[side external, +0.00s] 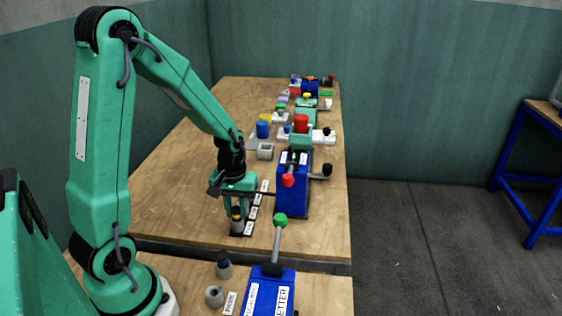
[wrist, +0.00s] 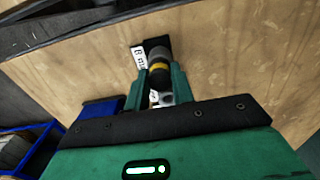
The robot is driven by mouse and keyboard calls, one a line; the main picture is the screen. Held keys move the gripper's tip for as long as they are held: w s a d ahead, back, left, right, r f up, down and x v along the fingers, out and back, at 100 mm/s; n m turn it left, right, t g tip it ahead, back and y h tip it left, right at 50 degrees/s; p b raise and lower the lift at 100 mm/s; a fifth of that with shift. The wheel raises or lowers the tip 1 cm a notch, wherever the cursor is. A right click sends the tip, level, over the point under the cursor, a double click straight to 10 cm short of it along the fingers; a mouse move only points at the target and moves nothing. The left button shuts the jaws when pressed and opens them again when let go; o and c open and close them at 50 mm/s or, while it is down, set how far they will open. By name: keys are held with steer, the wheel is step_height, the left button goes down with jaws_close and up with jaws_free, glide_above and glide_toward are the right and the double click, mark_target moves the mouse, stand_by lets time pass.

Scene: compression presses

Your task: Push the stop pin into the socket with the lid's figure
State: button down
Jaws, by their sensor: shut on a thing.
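My gripper (side external: 237,212) is low over the front end of the far bench, shut on the stop pin (side external: 237,226). The pin is grey with a yellow band and a dark top; in the wrist view the pin (wrist: 158,57) stands between the two fingers of my gripper (wrist: 160,88). Its grey end is at a black socket strip (wrist: 157,42); whether it is in a socket or just above one I cannot tell. White labels (side external: 252,213) run along the strip, too small to read surely. I cannot make out the lid or its figure.
A blue press (side external: 292,190) with a red-knobbed lever stands close right of my gripper. A second blue press (side external: 268,285) with a green-knobbed lever stands nearer. A grey ring (side external: 214,296) and a dark-topped piece (side external: 223,266) are beside it. The far bench's left side (side external: 185,170) is clear.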

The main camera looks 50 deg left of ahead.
mark_target(236, 209)
steer(key=c, duration=1.1)
jaws_free()
steer(key=shift+r, duration=0.15)
steer(key=shift+r, duration=3.75)
steer(key=shift+r, duration=0.1)
steer(key=s+d+r+m+t, duration=0.2)
steer(key=s+d+r+m, duration=0.1)
steer(key=r, duration=0.1)
steer(key=s+d+r+m+t, duration=0.1)
steer(key=s+d+r+m, duration=0.1)
steer(key=d+r+m, duration=0.1)
steer(key=s+d+r+m+t, duration=0.2)
steer(key=s+d+r+m, duration=0.1)
steer(key=d+r, duration=0.1)
steer(key=shift+s+d+r+t, duration=0.3)
steer(key=shift+s+r, duration=0.05)
steer(key=shift+r, duration=0.25)
